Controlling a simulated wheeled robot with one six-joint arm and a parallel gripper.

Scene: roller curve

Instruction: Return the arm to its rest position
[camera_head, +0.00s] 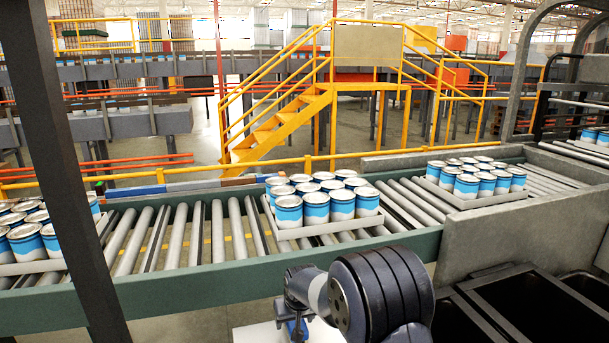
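My arm shows at the bottom centre, just in front of the roller conveyor's near rail. A large dark joint (380,292) faces the camera, and a smaller grey wrist part (305,288) bends downward to its left. A small blue part shows below the wrist, at the picture's lower edge. My gripper's fingers are not visible, and I cannot see whether anything is held. The arm appears clear of the trays and cans.
The roller conveyor (233,230) crosses the view. Trays of blue-and-white cans stand at centre (316,207), right (467,184) and left (28,240). A dark post (75,170) rises at left. A grey wall (520,220) and dark bins (540,305) are at right. Yellow stairs (285,125) stand behind.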

